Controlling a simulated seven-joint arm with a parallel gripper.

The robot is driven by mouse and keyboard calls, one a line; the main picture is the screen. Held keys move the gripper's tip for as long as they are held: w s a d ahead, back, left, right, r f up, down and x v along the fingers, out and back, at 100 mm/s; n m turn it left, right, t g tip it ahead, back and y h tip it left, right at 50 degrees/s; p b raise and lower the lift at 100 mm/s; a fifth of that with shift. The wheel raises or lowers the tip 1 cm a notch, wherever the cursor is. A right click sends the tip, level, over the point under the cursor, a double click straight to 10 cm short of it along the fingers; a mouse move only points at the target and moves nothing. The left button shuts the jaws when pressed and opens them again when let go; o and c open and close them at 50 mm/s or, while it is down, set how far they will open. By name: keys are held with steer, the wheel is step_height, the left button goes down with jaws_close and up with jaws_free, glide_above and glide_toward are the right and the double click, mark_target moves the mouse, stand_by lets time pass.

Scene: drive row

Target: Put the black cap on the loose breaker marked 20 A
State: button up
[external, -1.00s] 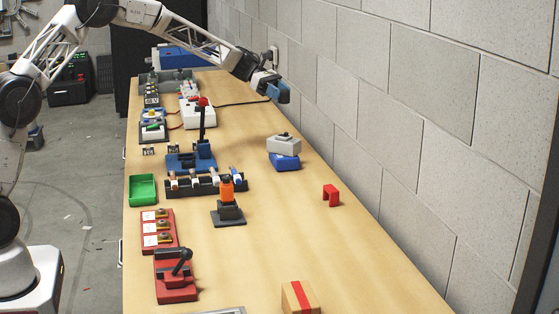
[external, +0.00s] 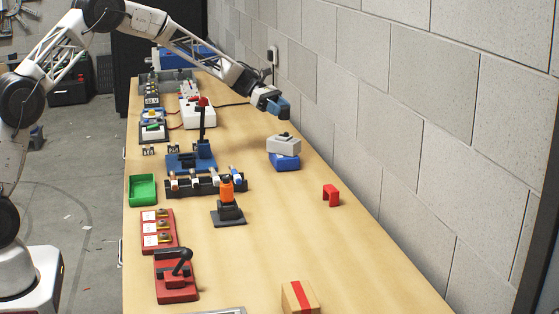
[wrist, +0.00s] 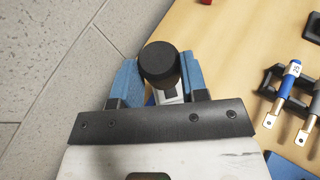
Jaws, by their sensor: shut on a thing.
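My gripper (external: 280,107) is shut on a round black cap (wrist: 159,65), which shows between the two blue fingers in the wrist view. In the external view the gripper is in the air near the wall, a little above and behind a grey block (external: 284,144) resting on a blue block (external: 286,162). A pale grey part (wrist: 170,96) shows just behind the cap in the wrist view, mostly hidden by cap and fingers. Two small dark-and-white pieces (external: 148,150) (external: 173,149) lie at the left of the table. I cannot read any 20 A marking.
A dark rack (external: 200,187) holds several bladed pieces; its blue one (wrist: 288,84) shows in the wrist view.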

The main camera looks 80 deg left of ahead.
mark_target(280, 131)
steer(key=shift+f, duration=2.15)
steer(key=shift+f, duration=0.15)
steer(key=o, duration=0.9)
steer(key=shift+a+r, duration=0.1)
steer(key=shift+r, duration=0.1)
steer(key=v, duration=1.1)
steer(key=shift+s+a, duration=0.3)
